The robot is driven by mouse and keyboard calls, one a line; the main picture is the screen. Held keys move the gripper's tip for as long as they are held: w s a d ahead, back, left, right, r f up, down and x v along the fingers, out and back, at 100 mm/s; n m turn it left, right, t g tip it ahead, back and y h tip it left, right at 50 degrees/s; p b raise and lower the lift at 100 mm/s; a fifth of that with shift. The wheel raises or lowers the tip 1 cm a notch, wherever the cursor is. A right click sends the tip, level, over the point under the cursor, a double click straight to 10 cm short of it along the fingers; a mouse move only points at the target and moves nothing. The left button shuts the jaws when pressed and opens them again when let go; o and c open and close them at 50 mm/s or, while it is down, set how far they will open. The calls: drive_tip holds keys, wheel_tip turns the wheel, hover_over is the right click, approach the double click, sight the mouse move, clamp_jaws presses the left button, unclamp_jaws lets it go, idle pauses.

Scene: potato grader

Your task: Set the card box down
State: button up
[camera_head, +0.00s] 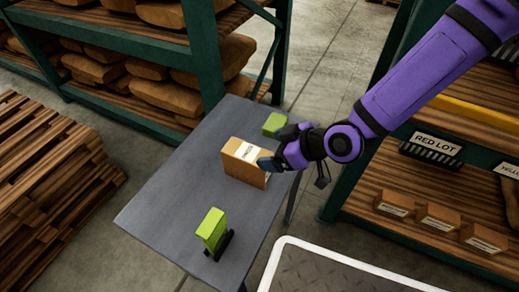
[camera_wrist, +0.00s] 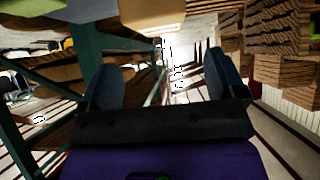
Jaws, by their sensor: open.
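The card box (camera_head: 240,165) is tan with a white label. It stands upright on the grey table (camera_head: 160,205), near the middle. My gripper (camera_head: 269,163) is at the box's right side, its fingertips overlapping the box's edge in the head view; I cannot tell if they touch it. In the wrist view my gripper (camera_wrist: 158,78) has its two blue fingers wide apart, with nothing visibly held between them. A tan surface shows at the top edge of that view, but I cannot tell whether it is the box.
A green box (camera_head: 212,228) stands in a dark holder at the table's near end. Another green block (camera_head: 274,123) is at the far end. Shelves with sacks (camera_head: 100,65) stand behind, stacked wood (camera_head: 45,170) left. A right shelf holds small boxes (camera_head: 438,218) and a RED LOT sign (camera_head: 436,145).

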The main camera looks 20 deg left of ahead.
drive_tip(key=shift+v, duration=1.85)
drive_tip(key=w+d+r+m+t+h, duration=0.1)
drive_tip(key=w+d+r+m+h, duration=0.2)
drive_tip(key=d, duration=0.5)
drive_tip(key=w+d+r+m+t+h, duration=0.2)
drive_tip(key=w+d+r+h, duration=0.1)
drive_tip(key=d+r, duration=0.3)
drive_tip(key=w+d+r+m+t+h, duration=0.1)
drive_tip(key=w+d+r+m+h, duration=0.2)
drive_tip(key=d, duration=0.6)
drive_tip(key=s+d+r+m+h, duration=0.1)
drive_tip(key=s+d+r+m, duration=0.8)
drive_tip(key=s+d+r, duration=0.7)
drive_tip(key=shift+d+h, duration=0.25)
drive_tip(key=shift+h, duration=0.05)
